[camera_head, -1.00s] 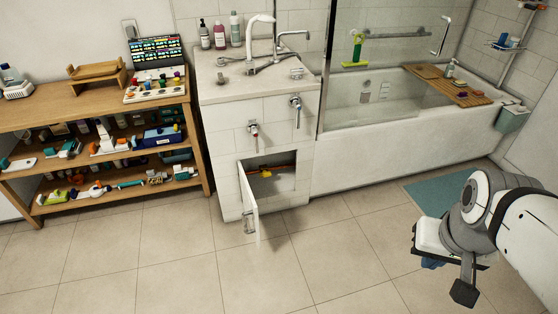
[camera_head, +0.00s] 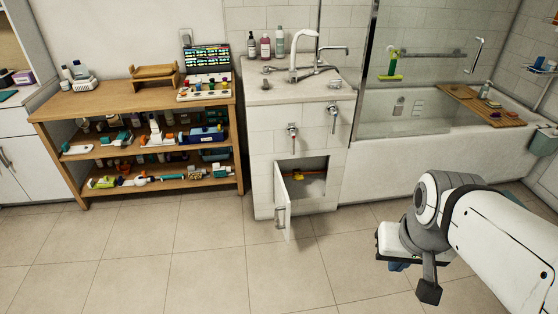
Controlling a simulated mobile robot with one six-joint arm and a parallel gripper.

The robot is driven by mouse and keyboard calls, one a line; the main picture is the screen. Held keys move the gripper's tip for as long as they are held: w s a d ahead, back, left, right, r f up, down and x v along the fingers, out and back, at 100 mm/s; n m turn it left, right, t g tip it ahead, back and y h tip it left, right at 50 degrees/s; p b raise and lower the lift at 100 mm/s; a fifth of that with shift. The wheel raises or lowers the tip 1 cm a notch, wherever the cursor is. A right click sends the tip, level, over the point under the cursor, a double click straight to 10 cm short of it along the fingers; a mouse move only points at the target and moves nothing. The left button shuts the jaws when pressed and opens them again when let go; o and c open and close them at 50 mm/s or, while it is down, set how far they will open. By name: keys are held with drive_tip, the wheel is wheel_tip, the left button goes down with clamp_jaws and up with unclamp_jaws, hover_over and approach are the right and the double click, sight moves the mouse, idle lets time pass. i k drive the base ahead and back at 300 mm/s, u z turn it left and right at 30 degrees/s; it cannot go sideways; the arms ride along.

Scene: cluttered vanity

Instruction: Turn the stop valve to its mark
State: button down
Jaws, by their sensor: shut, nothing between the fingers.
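The stop valve (camera_head: 298,175), a small orange-yellow fitting, shows inside the open cupboard in the tiled vanity (camera_head: 262,180). Its pipe run is partly shadowed, and no mark on it can be made out. The white cupboard door (camera_head: 283,207) stands swung open toward me on its left side. My gripper (camera_head: 428,290) is shut and empty at the lower right, in front of and well right of the cupboard, apart from the valve. My arm hides part of it.
Two chrome wall taps (camera_head: 292,131) project from the vanity front above the opening. A wooden shelf unit (camera_head: 140,113) full of items stands at the left. The bathtub (camera_head: 440,150) is at the right. The tiled floor before the vanity is clear.

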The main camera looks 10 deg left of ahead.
sight(298, 177)
drive_tip(key=u, duration=0.6)
drive_tip(key=i, duration=1)
drive_tip(key=u, duration=1.5)
drive_tip(key=k, duration=0.85)
drive_tip(key=z, duration=0.7)
